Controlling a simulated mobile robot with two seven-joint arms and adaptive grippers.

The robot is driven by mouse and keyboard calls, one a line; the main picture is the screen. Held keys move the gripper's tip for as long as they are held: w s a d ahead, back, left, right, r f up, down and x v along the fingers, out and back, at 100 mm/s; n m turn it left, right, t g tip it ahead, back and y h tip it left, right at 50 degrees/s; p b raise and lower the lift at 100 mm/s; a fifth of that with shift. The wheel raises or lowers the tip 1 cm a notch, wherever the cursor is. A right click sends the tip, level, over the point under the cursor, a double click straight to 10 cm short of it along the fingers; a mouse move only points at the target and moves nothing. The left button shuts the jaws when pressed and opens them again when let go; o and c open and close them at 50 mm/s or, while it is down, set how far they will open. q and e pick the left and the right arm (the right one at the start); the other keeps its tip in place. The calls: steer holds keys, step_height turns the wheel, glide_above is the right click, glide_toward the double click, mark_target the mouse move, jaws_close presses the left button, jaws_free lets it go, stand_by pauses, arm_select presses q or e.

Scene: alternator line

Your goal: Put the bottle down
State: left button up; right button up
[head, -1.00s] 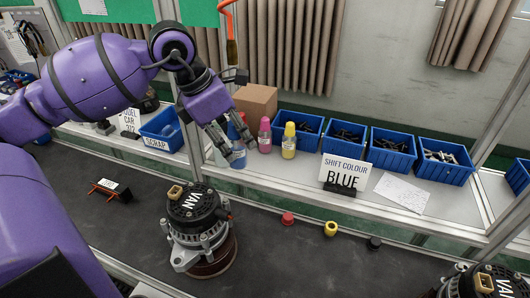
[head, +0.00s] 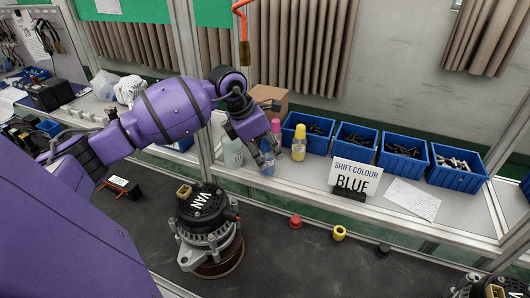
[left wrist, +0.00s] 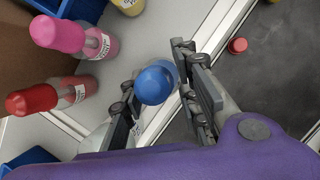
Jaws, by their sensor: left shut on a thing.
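My left gripper (head: 262,153) is shut on a bottle with a round blue cap (left wrist: 155,83). In the left wrist view the cap sits between the two fingers. In the head view the bottle's bluish body (head: 267,169) hangs below the fingers, by the front edge of the pale shelf (head: 300,172). I cannot tell whether its base touches the shelf. A pink-capped bottle (left wrist: 70,37) and a red-capped bottle (left wrist: 45,98) stand to the left of it in the wrist view. A yellow-capped bottle (head: 299,143) stands just right of the gripper. My right gripper is not in view.
Several blue bins (head: 353,143) line the back of the shelf. An alternator (head: 207,225) and loose coloured caps (head: 296,222) are on the dark belt. A cardboard box (head: 270,96) is behind.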

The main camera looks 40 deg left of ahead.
arm_select(q)
steer(key=shift+f, duration=0.2)
steer(key=shift+f, duration=0.25)
steer(key=o, duration=1.2)
steer(key=shift+r, duration=0.1)
steer(key=shift+r, duration=0.2)
steer(key=v, duration=1.2)
